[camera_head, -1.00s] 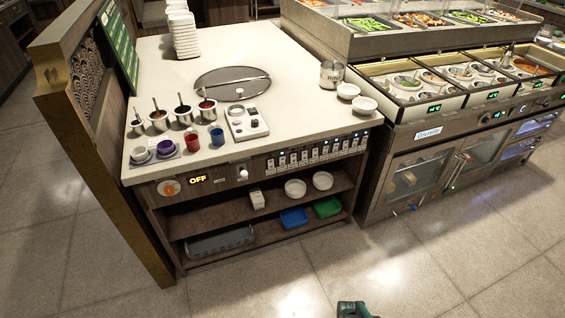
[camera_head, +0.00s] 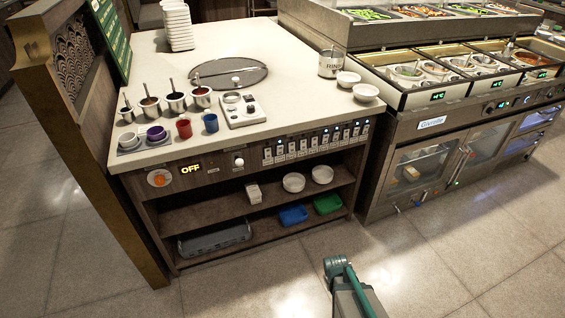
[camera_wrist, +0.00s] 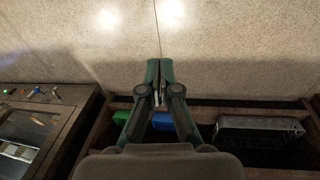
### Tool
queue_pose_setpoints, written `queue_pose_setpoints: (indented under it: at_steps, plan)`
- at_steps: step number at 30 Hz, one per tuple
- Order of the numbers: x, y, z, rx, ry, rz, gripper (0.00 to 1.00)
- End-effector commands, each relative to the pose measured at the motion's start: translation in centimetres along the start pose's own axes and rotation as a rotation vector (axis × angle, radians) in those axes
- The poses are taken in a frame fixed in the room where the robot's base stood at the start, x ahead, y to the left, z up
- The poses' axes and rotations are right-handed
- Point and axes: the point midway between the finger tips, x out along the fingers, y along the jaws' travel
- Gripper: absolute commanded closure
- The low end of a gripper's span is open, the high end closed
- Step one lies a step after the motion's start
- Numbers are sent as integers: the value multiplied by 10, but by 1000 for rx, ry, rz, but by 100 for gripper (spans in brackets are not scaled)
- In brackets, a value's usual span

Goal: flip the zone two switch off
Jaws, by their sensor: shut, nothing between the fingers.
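A row of several small switches (camera_head: 316,143) on light plates runs along the counter's front panel in the head view. Small bluish lights show above some of them. The labels are too small to read, so I cannot tell which one is zone two, or its position. My gripper (camera_wrist: 160,70) is shut and empty in the wrist view, over the floor and the lower shelf. In the head view my gripper (camera_head: 336,264) shows at the bottom, in front of the counter and apart from the switches. The wrist view shows no switches.
Left of the switches are a white knob (camera_head: 239,162), a lit OFF display (camera_head: 190,169) and an orange round button (camera_head: 160,178). Shelves below hold bowls (camera_head: 294,182), a blue tray (camera_head: 293,215) and a green tray (camera_head: 327,204). A glass-door fridge (camera_head: 420,170) stands right. The floor is clear.

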Motion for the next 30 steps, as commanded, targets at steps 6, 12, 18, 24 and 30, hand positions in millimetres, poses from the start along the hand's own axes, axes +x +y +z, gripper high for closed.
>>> queue_pose_setpoints:
  at_steps: [6,12,18,24,30]
  plan:
    - [-30,25,-143,-284,433,195,100]
    - [-99,30,-242,-552,781,418,100]
    - [-180,19,-303,-808,1076,677,100]
    - [-234,0,-322,-1001,1270,903,100]
    - [-261,-12,-323,-1098,1362,1045,100]
